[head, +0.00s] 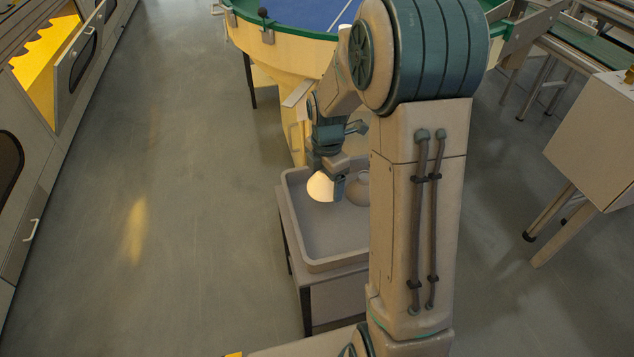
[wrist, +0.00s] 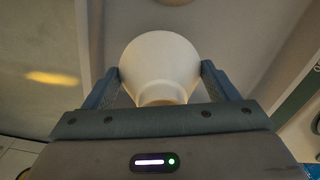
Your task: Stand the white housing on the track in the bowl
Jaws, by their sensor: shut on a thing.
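My gripper (head: 331,177) is shut on the white housing (head: 320,187), which hangs over the grey tray (head: 310,265). In the wrist view, my gripper (wrist: 160,76) has one finger on each side of the housing (wrist: 160,62). The housing is cup-shaped, with a wide end pointing away from the palm and a narrow neck towards it. A large round bowl (head: 265,55) with a green rim and a blue inside stands behind the tray. My arm hides part of it. I cannot make out the track clearly; a pale line shows on the blue surface.
A tan rounded piece (head: 360,190) lies in the tray, partly behind my arm. Cabinets with an open door (head: 75,60) line the left. A box on legs (head: 597,140) stands at right. The floor (head: 180,180) left of the tray is clear.

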